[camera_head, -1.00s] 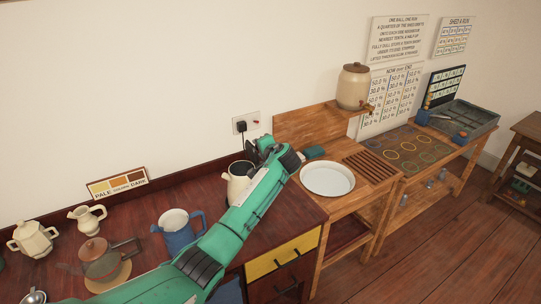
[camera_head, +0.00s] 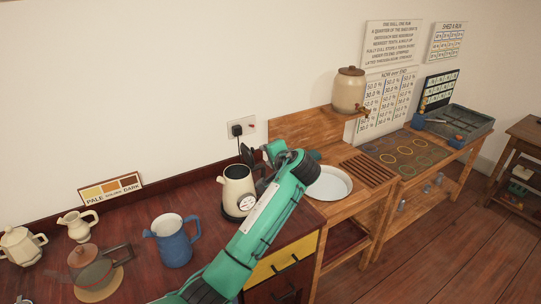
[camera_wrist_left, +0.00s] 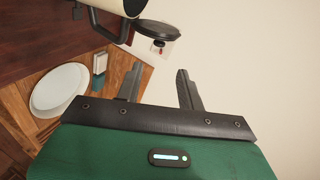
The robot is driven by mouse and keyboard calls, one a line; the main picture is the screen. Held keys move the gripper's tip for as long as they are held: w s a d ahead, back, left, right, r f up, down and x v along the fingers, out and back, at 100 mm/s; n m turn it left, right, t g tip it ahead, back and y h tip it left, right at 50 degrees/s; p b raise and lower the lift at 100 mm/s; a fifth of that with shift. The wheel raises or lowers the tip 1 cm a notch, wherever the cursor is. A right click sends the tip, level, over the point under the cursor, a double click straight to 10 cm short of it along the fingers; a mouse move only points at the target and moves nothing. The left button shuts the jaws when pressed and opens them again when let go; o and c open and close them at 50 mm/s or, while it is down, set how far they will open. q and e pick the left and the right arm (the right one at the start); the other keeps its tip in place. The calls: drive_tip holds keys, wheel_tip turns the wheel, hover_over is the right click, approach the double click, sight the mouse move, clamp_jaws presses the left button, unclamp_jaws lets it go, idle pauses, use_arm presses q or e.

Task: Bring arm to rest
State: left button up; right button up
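My left arm is green and crosses the head view from the bottom. Its gripper (camera_head: 262,154) is partly hidden behind the wrist, above the counter beside the cream kettle (camera_head: 236,186). In the left wrist view the two dark fingers (camera_wrist_left: 158,88) stand apart with nothing between them, so it is open. The kettle stands upright with a round dial on its front and its black lid (camera_head: 247,155) raised. The lid also shows beyond the fingers in the left wrist view (camera_wrist_left: 164,31). My right gripper is in neither view.
A blue jug (camera_head: 174,241), a glass teapot (camera_head: 93,266) and cream pots (camera_head: 78,226) stand on the dark red counter (camera_head: 137,215). A white basin (camera_head: 328,184) sits in the wooden stand to the right. A wall socket (camera_head: 241,128) is behind the kettle.

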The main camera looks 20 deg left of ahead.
use_arm(q)
drive_tip(key=s+f+n+g+h, duration=0.25)
drive_tip(key=s+f+h, duration=0.25)
drive_tip(key=s+f, duration=1.6)
drive_tip(key=s+f+n+g+h, duration=0.2)
drive_tip(key=s+g+h, duration=0.25)
drive_tip(key=s, duration=2.35)
drive_tip(key=s+f+x, duration=0.1)
drive_tip(key=s+x, duration=0.2)
drive_tip(key=x, duration=1.2)
drive_tip(key=s+f+x, duration=0.1)
drive_tip(key=s+x, duration=0.3)
drive_tip(key=x, duration=1.2)
drive_tip(key=s+a+f+g, duration=0.1)
drive_tip(key=s+a+f, duration=0.1)
drive_tip(key=s+f, duration=1.7)
drive_tip(key=shift+s+a+g, duration=0.15)
drive_tip(key=shift+s+g, duration=0.15)
drive_tip(key=shift+s, duration=0.1)
